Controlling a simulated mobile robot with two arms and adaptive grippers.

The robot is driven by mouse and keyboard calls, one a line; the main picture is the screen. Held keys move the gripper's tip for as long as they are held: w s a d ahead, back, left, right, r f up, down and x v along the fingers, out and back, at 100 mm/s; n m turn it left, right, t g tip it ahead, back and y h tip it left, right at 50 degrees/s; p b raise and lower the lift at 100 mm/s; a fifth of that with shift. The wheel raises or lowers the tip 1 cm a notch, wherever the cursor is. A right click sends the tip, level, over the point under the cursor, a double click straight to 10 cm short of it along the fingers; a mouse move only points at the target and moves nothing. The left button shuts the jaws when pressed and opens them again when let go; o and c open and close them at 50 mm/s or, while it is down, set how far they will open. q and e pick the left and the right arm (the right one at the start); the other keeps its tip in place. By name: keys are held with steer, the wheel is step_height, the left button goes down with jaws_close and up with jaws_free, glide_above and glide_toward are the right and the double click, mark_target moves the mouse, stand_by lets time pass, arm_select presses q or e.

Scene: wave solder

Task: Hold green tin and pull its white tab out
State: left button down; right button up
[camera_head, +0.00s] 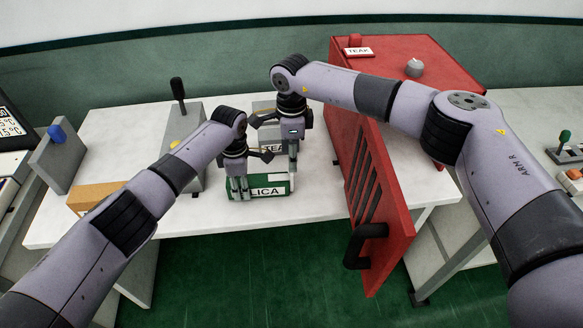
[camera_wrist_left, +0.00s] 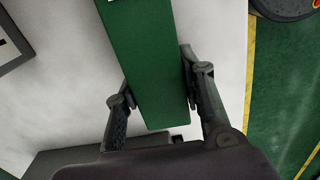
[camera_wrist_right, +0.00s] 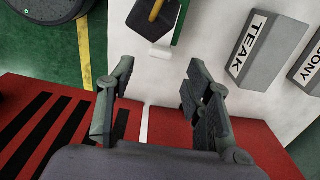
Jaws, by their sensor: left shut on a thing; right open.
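The green tin (camera_head: 268,188) lies on the white table with a white label ending in "LICA". My left gripper (camera_head: 239,190) is shut on the tin near its left part. In the left wrist view the tin (camera_wrist_left: 148,70) sits between the two fingers of the gripper (camera_wrist_left: 157,75). My right gripper (camera_head: 292,172) is at the tin's right end. In the right wrist view that gripper (camera_wrist_right: 157,78) is open and empty, and the small white tab (camera_wrist_right: 160,53) shows ahead of its fingers at the tin's end, apart from them.
A red cabinet (camera_head: 430,60) with a "TEAK" label stands at the right, its slotted door (camera_head: 372,185) swung open beside my right arm. Grey blocks labelled "TEAK" (camera_wrist_right: 268,45) and "EBONY" (camera_wrist_right: 309,65) stand behind the tin. A lever box (camera_head: 190,130) stands left.

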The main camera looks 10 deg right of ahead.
mark_target(291, 180)
step_height(291, 180, down, 6)
steer(key=shift+r, duration=0.1)
steer(key=shift+c, duration=0.3)
jaws_close()
stand_by(0.5)
